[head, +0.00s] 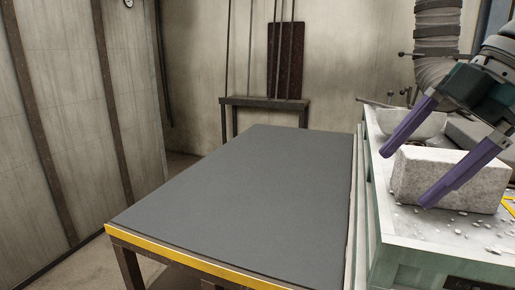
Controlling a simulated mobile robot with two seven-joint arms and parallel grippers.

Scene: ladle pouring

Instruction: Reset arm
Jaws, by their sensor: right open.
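My right gripper (406,172) is at the right of the head view, with two purple fingers spread apart and nothing between them that I can see held. It is in front of a pale stone block (450,180) and overlaps it in the picture; whether it touches the block I cannot tell. My left gripper is not in view. No ladle can be made out.
A dark grey table (240,190) with a yellow front edge is bare. A pale green bench (400,255) with stone chips stands at its right, and a grey bowl-like thing (400,122) lies behind the block. A small stand (265,102) with rods is at the back wall.

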